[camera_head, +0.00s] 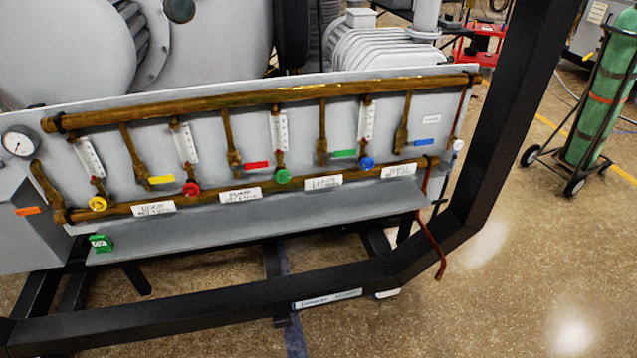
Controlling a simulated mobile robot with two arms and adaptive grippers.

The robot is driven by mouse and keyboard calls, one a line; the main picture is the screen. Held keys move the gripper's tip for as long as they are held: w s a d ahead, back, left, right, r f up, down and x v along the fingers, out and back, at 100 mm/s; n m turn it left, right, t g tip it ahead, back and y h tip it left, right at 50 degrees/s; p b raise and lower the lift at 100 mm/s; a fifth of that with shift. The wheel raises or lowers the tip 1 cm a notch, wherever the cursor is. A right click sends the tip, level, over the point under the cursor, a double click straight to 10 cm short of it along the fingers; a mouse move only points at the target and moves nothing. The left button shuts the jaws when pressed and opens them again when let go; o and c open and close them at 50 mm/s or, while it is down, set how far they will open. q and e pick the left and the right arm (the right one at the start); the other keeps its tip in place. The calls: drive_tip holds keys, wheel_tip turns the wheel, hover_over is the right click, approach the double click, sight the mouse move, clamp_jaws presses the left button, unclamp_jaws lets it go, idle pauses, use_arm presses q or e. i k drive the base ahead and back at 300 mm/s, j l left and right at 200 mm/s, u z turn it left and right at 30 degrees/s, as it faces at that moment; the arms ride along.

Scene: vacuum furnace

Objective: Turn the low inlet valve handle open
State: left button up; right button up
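A grey panel (300,215) carries brass pipework. An orange lever handle (28,211) sticks out to the left at the lower left end of the pipes. Similar flat handles sit along the panel: yellow (161,180), red (257,165), green (344,153) and blue (424,142). All appear roughly level. Round knobs in yellow (97,203), red (191,189), green (283,176) and blue (368,163) sit under the flow tubes. The labels are too small to read, so I cannot tell which handle is the low inlet valve. Neither gripper shows.
A round gauge (17,142) is at the left end. A small green object (101,243) sits at the panel's lower left. A black frame (400,268) runs below and up the right side. A green cylinder (598,105) stands on a cart at right. Floor there is clear.

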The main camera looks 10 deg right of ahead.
sight(23, 212)
drive_tip(key=u, duration=1.4)
